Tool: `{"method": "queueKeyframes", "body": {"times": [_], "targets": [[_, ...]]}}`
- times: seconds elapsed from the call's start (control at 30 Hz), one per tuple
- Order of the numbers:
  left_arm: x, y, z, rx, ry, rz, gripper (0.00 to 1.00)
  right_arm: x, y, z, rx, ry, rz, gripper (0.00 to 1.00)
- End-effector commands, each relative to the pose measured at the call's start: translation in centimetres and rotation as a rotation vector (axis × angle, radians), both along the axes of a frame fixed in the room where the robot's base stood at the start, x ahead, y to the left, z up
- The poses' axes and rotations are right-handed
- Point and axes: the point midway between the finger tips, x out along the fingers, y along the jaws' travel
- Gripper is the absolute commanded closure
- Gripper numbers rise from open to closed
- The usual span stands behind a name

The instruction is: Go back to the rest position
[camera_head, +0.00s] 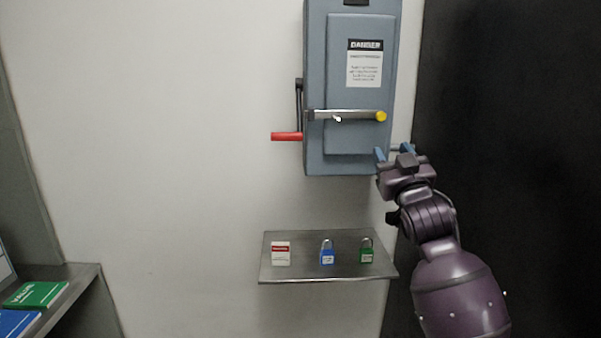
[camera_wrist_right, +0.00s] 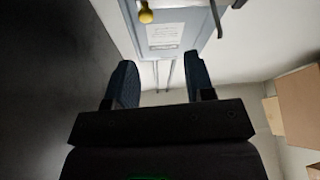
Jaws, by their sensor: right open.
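My right gripper (camera_head: 393,154) is raised at the lower right corner of the blue-grey electrical box (camera_head: 349,160) on the wall. In the right wrist view its two blue fingers (camera_wrist_right: 158,88) are spread apart with nothing between them. The box (camera_wrist_right: 190,18) lies beyond the fingertips in that view. I cannot tell whether a finger touches the box. My left gripper does not show.
The box has a bar with a yellow end (camera_head: 381,116) and a red handle (camera_head: 287,136). Below, a metal shelf (camera_head: 300,276) holds a tag (camera_head: 281,254), a blue padlock (camera_head: 327,254) and a green padlock (camera_head: 366,251). A dark panel (camera_head: 510,130) stands at right.

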Motion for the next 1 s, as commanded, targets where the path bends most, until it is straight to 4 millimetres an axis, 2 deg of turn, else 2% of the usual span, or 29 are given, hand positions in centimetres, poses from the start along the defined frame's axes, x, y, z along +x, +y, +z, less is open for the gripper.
{"method": "queueKeyframes", "body": {"times": [0.03,0.17,0.27,0.47,0.6,0.77,1.0], "targets": [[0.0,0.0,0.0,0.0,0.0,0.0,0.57,-0.4,-0.1,-1.6,-0.01,0.018,0.001,0.51],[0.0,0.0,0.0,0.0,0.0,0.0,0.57,-1.3,-0.5,-5.7,-0.03,0.068,0.002,0.51],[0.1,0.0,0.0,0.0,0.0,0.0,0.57,-2.4,-1.0,-9.5,-0.042,0.12,-0.001,0.51],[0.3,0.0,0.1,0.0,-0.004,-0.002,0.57,-6.0,-2.3,-18.9,-0.055,0.259,-0.006,0.51],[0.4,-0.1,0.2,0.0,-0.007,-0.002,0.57,-9.5,-3.4,-25.3,-0.053,0.363,-0.013,0.51],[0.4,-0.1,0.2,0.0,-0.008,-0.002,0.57,-14.3,-4.5,-32.1,-0.037,0.49,-0.025,0.51],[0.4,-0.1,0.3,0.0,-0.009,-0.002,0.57,-23.0,-6.1,-41.1,0.004,0.692,-0.056,0.51]]}}
